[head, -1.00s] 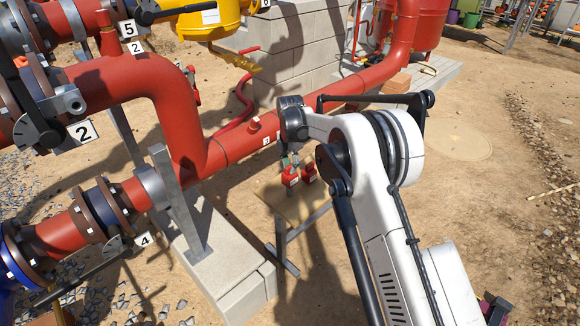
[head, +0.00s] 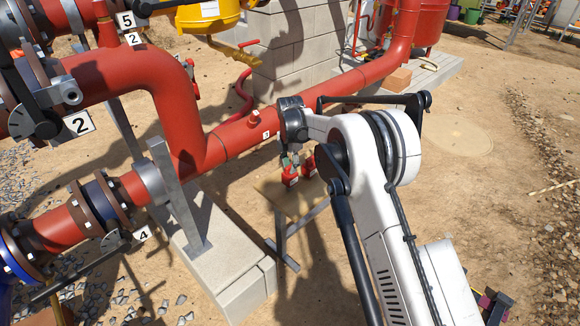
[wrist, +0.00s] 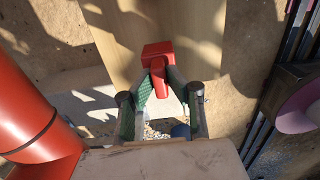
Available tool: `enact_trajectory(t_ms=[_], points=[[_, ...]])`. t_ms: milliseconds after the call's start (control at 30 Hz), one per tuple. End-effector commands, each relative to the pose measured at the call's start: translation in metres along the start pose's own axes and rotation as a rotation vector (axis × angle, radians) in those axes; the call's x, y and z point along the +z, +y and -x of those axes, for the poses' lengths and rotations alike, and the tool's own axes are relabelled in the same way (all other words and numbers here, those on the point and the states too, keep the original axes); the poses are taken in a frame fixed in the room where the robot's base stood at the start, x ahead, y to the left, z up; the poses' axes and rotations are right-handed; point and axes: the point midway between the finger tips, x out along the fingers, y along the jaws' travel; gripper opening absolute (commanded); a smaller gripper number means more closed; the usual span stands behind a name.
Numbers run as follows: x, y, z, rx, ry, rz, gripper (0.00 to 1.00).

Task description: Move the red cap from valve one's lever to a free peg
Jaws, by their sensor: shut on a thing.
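My gripper (wrist: 160,88) is shut on a red cap (wrist: 157,51), with the green-padded fingers on either side of its narrow part. In the wrist view the cap's wider, block-like end points away from the gripper, over a pale wooden board (wrist: 128,18). In the head view my gripper (head: 289,160) hangs below the arm, with the red cap (head: 290,178) at its fingers. A second red piece (head: 309,166) shows just right of it; I cannot tell what bears it. The board (head: 270,188) is largely hidden there. No valve marked one and no peg can be made out.
A thick red pipe (head: 240,135) runs close behind my gripper. Valves with tags 2 (head: 79,123) and 4 (head: 143,233) are at left. A concrete plinth (head: 225,262) stands below left.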

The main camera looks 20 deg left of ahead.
Motion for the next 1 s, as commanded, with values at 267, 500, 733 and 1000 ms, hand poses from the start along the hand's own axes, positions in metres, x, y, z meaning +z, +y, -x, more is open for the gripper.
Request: enact_trajectory(t_ms=[267,500,733,1000], points=[[0.000,0.000,-0.002,0.000,0.000,0.000,0.00],[0.000,0.000,-0.008,0.000,0.000,0.000,0.00],[0.000,0.000,-0.014,0.000,0.000,0.000,0.00],[0.000,0.000,-0.021,0.000,0.000,0.000,0.00]])
